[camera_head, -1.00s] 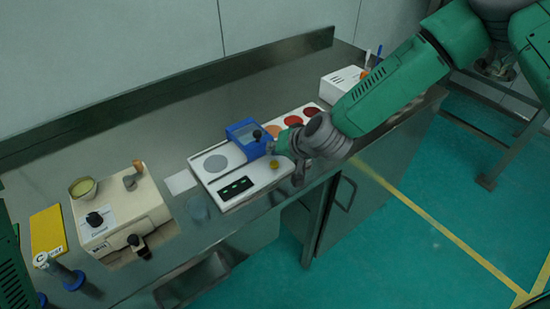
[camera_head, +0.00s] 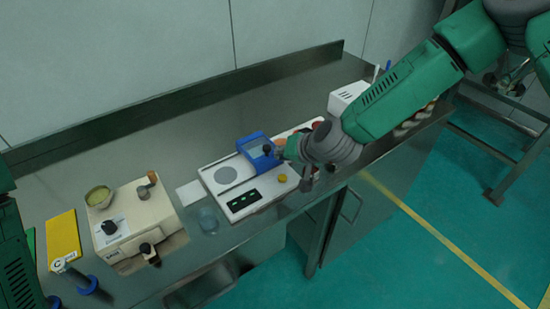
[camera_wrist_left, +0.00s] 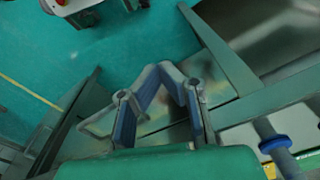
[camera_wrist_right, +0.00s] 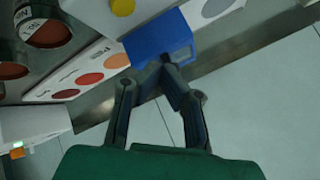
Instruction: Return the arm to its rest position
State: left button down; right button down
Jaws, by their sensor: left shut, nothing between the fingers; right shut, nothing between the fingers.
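My right arm reaches in from the upper right of the head view. Its gripper (camera_head: 276,151) is beside the blue open box (camera_head: 250,143) on the white scale-like device (camera_head: 240,205). In the right wrist view the right gripper (camera_wrist_right: 165,64) is shut and empty, its tips over the edge of the blue box (camera_wrist_right: 158,40); contact cannot be told. My left arm shows only as green parts at the left edge of the head view. In the left wrist view the left gripper (camera_wrist_left: 172,72) is shut and empty, near the table's metal edge and above the green floor.
A beige machine (camera_head: 140,225) with a bowl (camera_head: 98,196) stands left on the steel table. A yellow card (camera_head: 63,238) and blue-ended rod (camera_head: 85,282) lie left of it. A card with coloured discs (camera_wrist_right: 85,80) and a white box (camera_head: 346,97) are near the right arm.

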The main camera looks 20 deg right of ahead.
jog(key=shift+s+a+f, duration=0.1)
jog(key=s+f, duration=0.2)
jog(key=s+f+g, duration=0.1)
jog(key=s+f, duration=0.1)
jog(key=s, duration=0.1)
jog(key=s+f+n+g, duration=0.1)
jog(key=s+f, duration=0.1)
jog(key=s, duration=0.1)
jog(key=shift+s+d+f+h, duration=0.25)
jog(key=shift+d+f+h, duration=0.05)
jog(key=shift+d+f, duration=0.05)
jog(key=s+d+f+n+g+h, duration=0.15)
jog(key=s+d, duration=0.25)
jog(key=s, duration=0.6)
jog(key=s+d+f+g+h, duration=0.1)
jog(key=s+d+f+g, duration=0.3)
jog(key=s, duration=0.6)
jog(key=s+d+f+n+g+h, duration=0.15)
jog(key=s+d, duration=0.35)
jog(key=s, duration=0.6)
jog(key=w+a+f+t+b, duration=0.1)
jog(key=w+f+b, duration=0.2)
jog(key=f+b, duration=1.2)
jog(key=shift+w+a+y+b, duration=0.15)
jog(key=shift+a+y+b, duration=0.15)
jog(key=shift+a+b, duration=0.05)
